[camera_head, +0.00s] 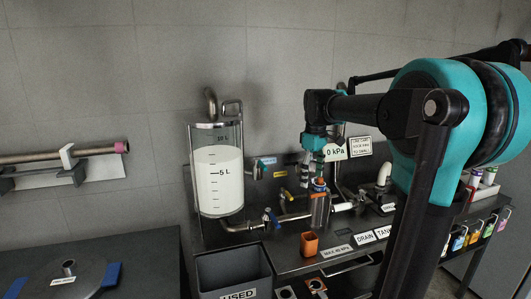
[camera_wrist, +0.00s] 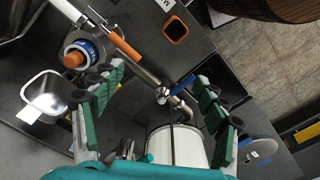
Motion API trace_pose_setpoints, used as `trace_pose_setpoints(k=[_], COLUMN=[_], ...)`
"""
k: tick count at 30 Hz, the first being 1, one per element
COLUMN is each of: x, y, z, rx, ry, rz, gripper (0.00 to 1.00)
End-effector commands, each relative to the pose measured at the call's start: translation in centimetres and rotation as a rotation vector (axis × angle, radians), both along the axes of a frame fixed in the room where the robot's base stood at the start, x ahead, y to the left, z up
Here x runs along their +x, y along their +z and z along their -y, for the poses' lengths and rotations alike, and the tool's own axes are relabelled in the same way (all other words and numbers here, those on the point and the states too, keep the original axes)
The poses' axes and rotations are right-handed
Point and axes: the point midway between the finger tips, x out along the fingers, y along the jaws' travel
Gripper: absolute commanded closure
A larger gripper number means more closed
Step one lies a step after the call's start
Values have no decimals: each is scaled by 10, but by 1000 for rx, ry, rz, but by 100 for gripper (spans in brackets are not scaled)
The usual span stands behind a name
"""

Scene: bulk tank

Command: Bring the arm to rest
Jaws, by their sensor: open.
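My arm reaches in from the right over the bench in the head view. My gripper (camera_head: 314,172) hangs pointing down above the pipework, to the right of the clear tank. In the wrist view my gripper (camera_wrist: 158,82) shows its two green-padded fingers spread wide apart. No object is held between them. A metal pipe with a blue-handled valve (camera_wrist: 182,85) shows beyond the gap between the fingers. Whether the fingertips touch anything below is hard to tell in the head view.
The clear tank (camera_head: 219,185) holds white liquid. A small orange cup (camera_head: 310,244) and a dark bin marked USED (camera_head: 235,275) stand near the front. An orange-capped bottle (camera_wrist: 80,52) is close to the left finger in the wrist view. The left bench has free room.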

Motion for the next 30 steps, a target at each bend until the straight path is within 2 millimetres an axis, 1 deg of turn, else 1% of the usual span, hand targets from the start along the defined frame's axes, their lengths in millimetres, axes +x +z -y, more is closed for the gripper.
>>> trace_pose_setpoints(k=[8, 11, 14, 17, 18, 20, 21, 24, 27, 30], x=[-25, -39, -58, -85, -99, -122, -138, -172, -195, -208], y=[-42, -64, -90, -124, -140, -165, -181, -214, -234, -244], z=[7, 11, 15, 20, 23, 27, 28, 32, 34, 35], rx=[10, 20, 31, 51, 62, 81, 95, 130, 156, 171], ry=[-137, -210, -297, -409, -465, -553, -610, -731, -813, -858], rz=[54, 82, 116, 157, 178, 210, 232, 274, 302, 317], gripper=[26, 26, 26, 26, 26, 26, 26, 26, 26, 26])
